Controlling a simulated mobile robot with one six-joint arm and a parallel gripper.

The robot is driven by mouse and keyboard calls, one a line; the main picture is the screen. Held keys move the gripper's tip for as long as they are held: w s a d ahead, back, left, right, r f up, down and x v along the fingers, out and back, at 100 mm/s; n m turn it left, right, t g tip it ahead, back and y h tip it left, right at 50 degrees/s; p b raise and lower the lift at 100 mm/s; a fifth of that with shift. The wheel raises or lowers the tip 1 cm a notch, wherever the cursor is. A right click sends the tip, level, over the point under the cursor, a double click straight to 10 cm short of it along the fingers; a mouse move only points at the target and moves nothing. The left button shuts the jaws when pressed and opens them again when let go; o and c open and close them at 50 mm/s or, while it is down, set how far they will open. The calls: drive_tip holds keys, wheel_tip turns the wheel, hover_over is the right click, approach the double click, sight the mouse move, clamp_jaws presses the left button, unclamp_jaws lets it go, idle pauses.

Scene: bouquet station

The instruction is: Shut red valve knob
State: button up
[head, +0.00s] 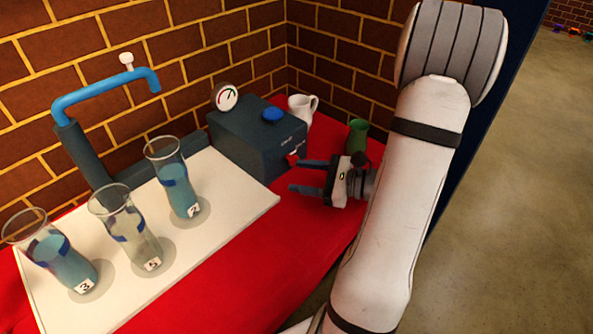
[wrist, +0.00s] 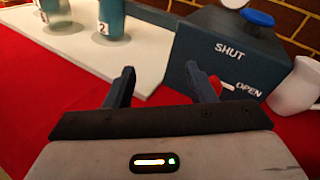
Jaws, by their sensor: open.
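The red valve knob (head: 292,157) is on the front face of a dark blue-grey box (head: 240,138). In the wrist view the knob (wrist: 227,85) is partly hidden behind my right finger. A light mark on it appears to point toward the OPEN label; the SHUT label is above it on the box face. My gripper (head: 296,175) is open and empty in front of the box, one fingertip close to the knob. In the wrist view the knob is outside the gap between my fingers (wrist: 160,70), on the right side. I cannot tell whether the finger touches it.
A blue button (head: 272,114) and a gauge (head: 226,97) are on the box. A white mug (head: 303,108) and a green cup (head: 357,135) stand behind. Several glass vases (head: 122,228) stand on a white board (head: 228,205). Red cloth (head: 235,275) in front is clear.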

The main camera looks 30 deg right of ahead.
sight(294, 157)
drive_tip(key=d+f+m+t+h, duration=0.1)
drive_tip(key=d, duration=0.1)
drive_tip(key=d+f+m+t+h+b, duration=0.1)
drive_tip(key=d+m, duration=0.1)
drive_tip(key=d+f+m+t+h, duration=0.1)
drive_tip(key=d+f+t, duration=0.1)
drive_tip(key=shift+w+d+m, duration=0.25)
drive_tip(key=shift+d+m, duration=0.05)
drive_tip(key=shift+d, duration=0.1)
drive_tip(key=shift+w+d, duration=0.1)
drive_tip(key=shift+w, duration=0.1)
drive_tip(key=x, duration=0.7)
drive_tip(key=shift+w+b, duration=0.1)
drive_tip(key=shift+b, duration=0.2)
drive_tip(key=shift+c, duration=0.3)
drive_tip(key=c, duration=0.9)
